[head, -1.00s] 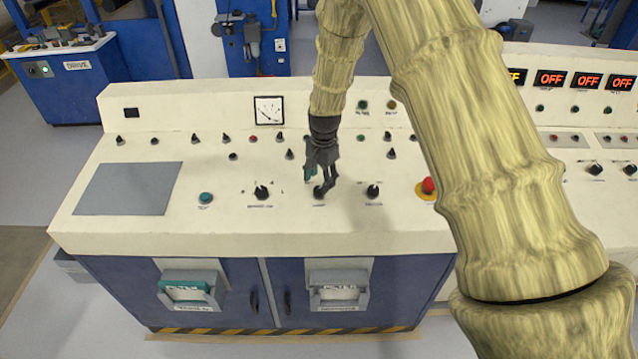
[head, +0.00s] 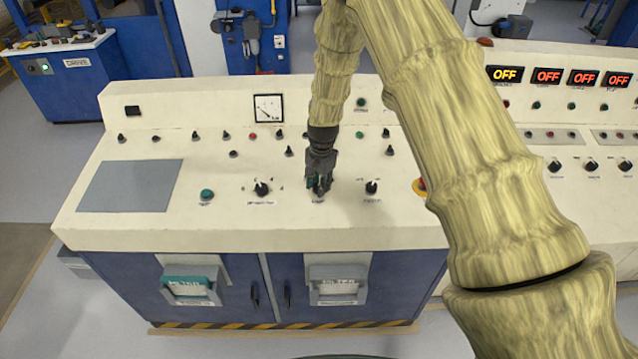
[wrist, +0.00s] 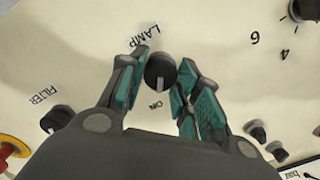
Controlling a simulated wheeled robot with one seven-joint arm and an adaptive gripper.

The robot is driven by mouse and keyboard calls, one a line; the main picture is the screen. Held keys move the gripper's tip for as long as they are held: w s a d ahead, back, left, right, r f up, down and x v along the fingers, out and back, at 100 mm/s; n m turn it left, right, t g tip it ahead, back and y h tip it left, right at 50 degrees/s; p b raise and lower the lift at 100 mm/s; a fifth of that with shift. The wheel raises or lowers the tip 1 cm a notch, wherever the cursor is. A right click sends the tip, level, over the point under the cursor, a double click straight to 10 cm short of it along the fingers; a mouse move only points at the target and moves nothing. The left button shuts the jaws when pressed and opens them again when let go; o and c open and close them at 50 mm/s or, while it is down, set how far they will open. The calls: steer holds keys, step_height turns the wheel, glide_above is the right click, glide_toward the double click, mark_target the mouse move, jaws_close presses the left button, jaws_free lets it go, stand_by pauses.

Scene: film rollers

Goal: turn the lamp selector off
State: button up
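The lamp selector is a round black knob (wrist: 160,72) in the wrist view, beside a LAMP label (wrist: 146,37) and an ON mark (wrist: 156,104). A pale line on the knob points toward ON. My gripper (wrist: 163,65) has its teal-padded fingers apart, one on each side of the knob. A small gap seems to show on each side; I cannot tell whether either finger touches it. In the head view my gripper (head: 319,188) is down at the cream console (head: 140,228), hiding most of the lamp knob.
The filter knob (wrist: 56,119) is to the left in the wrist view and also shows in the head view (head: 371,188). Another selector (head: 261,188) is left of my gripper. A red and yellow emergency button (wrist: 10,146) lies beyond the filter knob. Small knobs line the panel behind.

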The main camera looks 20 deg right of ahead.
steer(key=shift+c, duration=0.8)
steer(key=shift+n, duration=0.3)
steer(key=n+b, duration=0.3)
steer(key=n, duration=0.2)
steer(key=shift+w, duration=0.1)
steer(key=n+b, duration=0.1)
steer(key=n, duration=0.5)
steer(key=shift+a+r+h+b, duration=0.1)
steer(key=shift+h+b, duration=0.2)
steer(key=shift+b, duration=0.05)
steer(key=shift+n, duration=0.3)
steer(key=o, duration=1)
